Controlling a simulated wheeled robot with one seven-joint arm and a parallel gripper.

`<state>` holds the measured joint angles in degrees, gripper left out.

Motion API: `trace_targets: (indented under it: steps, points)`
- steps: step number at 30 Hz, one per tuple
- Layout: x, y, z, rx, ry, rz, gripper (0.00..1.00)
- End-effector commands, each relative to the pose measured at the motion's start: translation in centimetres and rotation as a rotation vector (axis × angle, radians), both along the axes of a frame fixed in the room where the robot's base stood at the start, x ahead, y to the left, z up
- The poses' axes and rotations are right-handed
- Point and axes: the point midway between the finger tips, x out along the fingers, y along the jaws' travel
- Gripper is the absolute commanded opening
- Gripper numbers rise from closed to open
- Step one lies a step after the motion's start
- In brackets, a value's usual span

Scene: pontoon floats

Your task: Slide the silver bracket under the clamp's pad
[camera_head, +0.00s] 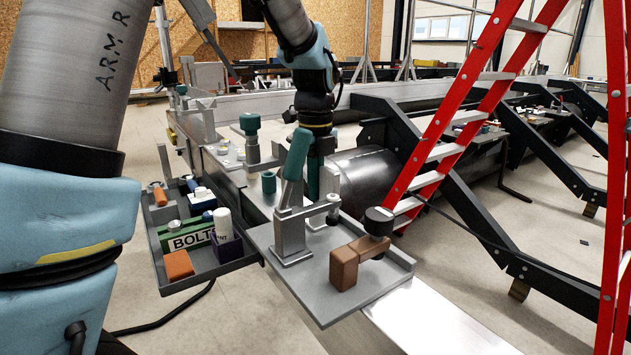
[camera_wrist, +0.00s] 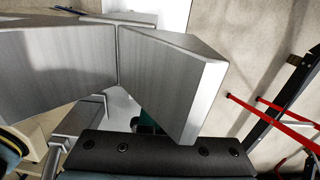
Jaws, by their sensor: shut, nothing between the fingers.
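The clamp (camera_head: 290,232) stands on a grey plate (camera_head: 308,292), with a grey post, a raised teal handle (camera_head: 296,155) and a bar reaching right. A short spindle (camera_head: 333,208) hangs at the bar's end; its pad is too small to make out. My gripper (camera_head: 318,172) points down just behind the clamp, partly hidden by the handle. It is shut and empty. I cannot clearly pick out the silver bracket; a pale upright piece (camera_head: 331,182) shows behind the clamp's bar.
A brown block (camera_head: 345,267) with a black knob (camera_head: 379,221) stands front right on the plate. A dark tray (camera_head: 208,275) at left holds a green bolt box (camera_head: 187,237) and small parts. A red ladder (camera_head: 440,150) and a dark cylinder (camera_head: 368,178) stand right.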

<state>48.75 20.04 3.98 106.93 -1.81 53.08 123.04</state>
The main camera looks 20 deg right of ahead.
Motion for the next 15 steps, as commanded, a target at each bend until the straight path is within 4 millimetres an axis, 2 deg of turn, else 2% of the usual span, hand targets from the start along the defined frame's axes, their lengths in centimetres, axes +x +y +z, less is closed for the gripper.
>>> trace_targets:
  steps: [5, 12, 15]
  points:
    - [-0.3, -0.1, 0.0, 0.000, 0.000, -0.001, 0.00]
    - [-4.3, -1.0, 0.1, 0.000, -0.001, -0.002, 0.00]
    - [-5.3, -1.2, 0.0, 0.000, -0.002, -0.001, 0.00]
